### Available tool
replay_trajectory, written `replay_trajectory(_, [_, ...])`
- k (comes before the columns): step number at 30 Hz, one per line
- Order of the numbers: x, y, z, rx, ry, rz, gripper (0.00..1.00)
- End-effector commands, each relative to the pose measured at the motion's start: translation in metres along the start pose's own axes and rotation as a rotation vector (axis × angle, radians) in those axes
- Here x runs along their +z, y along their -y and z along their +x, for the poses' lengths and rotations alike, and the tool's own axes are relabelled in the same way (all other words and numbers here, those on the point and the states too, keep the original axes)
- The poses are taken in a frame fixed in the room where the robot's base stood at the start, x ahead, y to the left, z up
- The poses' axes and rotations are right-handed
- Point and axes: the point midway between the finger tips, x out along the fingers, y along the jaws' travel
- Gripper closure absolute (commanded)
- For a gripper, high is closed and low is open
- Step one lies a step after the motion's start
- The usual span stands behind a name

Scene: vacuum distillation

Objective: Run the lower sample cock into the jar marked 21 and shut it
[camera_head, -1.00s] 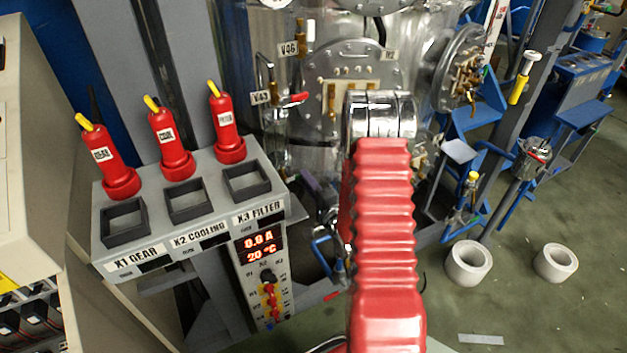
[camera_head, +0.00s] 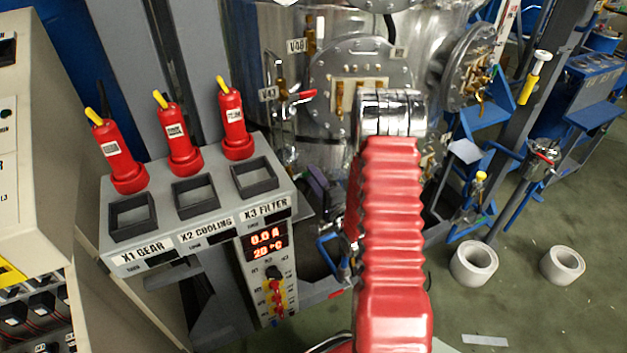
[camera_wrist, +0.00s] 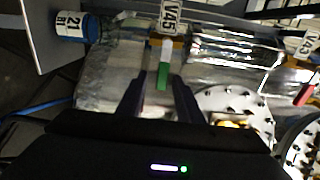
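In the wrist view, a tap with a white and green handle (camera_wrist: 163,76) sits under a tag marked V45 (camera_wrist: 170,15). My gripper (camera_wrist: 160,84) is open, with one dark finger on each side of the green handle and visible gaps between. The jar marked 21 (camera_wrist: 70,25), with a blue and white label, lies at the upper left, apart from the fingers. The tap's outlet and the jar's mouth cannot be made out. In the head view my red arm hides the gripper, the jar and this tap.
The shiny vessel (camera_head: 330,20) carries a red-handled tap (camera_head: 301,96) tagged V43 and a round flange (camera_head: 365,62). A control box (camera_head: 215,222) with red plugs stands at the left. Two white rings (camera_head: 473,263) lie on the green floor at the right.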

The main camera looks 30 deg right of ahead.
Motion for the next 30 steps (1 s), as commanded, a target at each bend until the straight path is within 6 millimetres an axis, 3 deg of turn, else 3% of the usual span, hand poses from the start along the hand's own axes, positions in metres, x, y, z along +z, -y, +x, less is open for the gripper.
replay_trajectory(8, [-0.001, 0.0, -0.018, 0.001, -0.001, 0.001, 0.67])
replay_trajectory(24, [-0.001, -0.002, -0.109, 0.003, -0.003, 0.002, 0.67])
replay_trajectory(30, [0.0, -0.002, -0.132, 0.003, -0.001, 0.001, 0.67])
